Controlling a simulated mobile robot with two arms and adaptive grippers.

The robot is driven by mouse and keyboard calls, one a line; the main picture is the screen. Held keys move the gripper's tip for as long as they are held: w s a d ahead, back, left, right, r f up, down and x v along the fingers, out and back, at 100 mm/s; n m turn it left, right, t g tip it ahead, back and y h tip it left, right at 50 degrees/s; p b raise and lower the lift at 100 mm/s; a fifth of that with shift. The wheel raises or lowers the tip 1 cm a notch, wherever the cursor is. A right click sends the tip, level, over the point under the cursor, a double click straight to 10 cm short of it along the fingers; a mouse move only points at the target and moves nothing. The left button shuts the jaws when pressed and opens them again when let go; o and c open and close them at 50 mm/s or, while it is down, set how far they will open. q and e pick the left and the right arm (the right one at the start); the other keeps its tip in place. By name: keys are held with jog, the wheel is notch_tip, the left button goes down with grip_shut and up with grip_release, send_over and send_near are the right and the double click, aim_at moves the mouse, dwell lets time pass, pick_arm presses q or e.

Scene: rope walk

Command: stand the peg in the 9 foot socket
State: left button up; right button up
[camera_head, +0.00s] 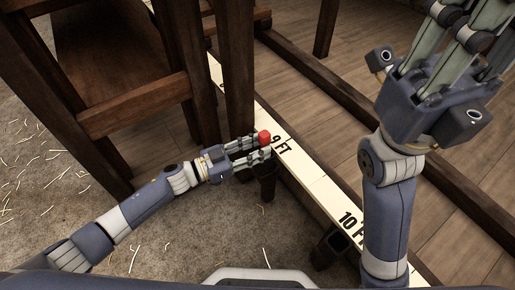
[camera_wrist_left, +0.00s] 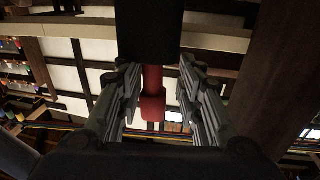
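The red peg (camera_head: 264,136) shows beside the 9 FT mark in the head view, at the fingertips of my left gripper (camera_head: 258,150). A dark socket (camera_head: 268,188) is just below it. In the left wrist view the red peg (camera_wrist_left: 152,106) has its narrower part running into a dark block (camera_wrist_left: 147,30), apparently the socket. My left fingers (camera_wrist_left: 158,95) stand on both sides of the peg with gaps, so the gripper is open around it. My right gripper (camera_head: 458,30) is raised at the top right, empty, fingers apart, tips partly cut off.
A pale marked board (camera_head: 315,183) runs diagonally past the 9 FT and 10 FT marks. Another dark socket (camera_head: 327,250) sits by 10 FT. A wooden bench frame (camera_head: 135,105) and posts stand close to my left arm. Straw-strewn ground (camera_head: 180,250) is open in front.

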pick_arm(q)
jog(key=f, duration=0.1)
jog(key=s+f, duration=0.1)
jog(key=f, duration=0.1)
jog(key=shift+s+f+y, duration=0.25)
jog(key=shift+f+y, duration=0.05)
jog(key=s+a+r, duration=0.3)
jog(key=s+a, duration=0.1)
jog(key=a, duration=0.6)
jog(key=shift+a+r, duration=0.15)
jog(key=shift+a, duration=0.25)
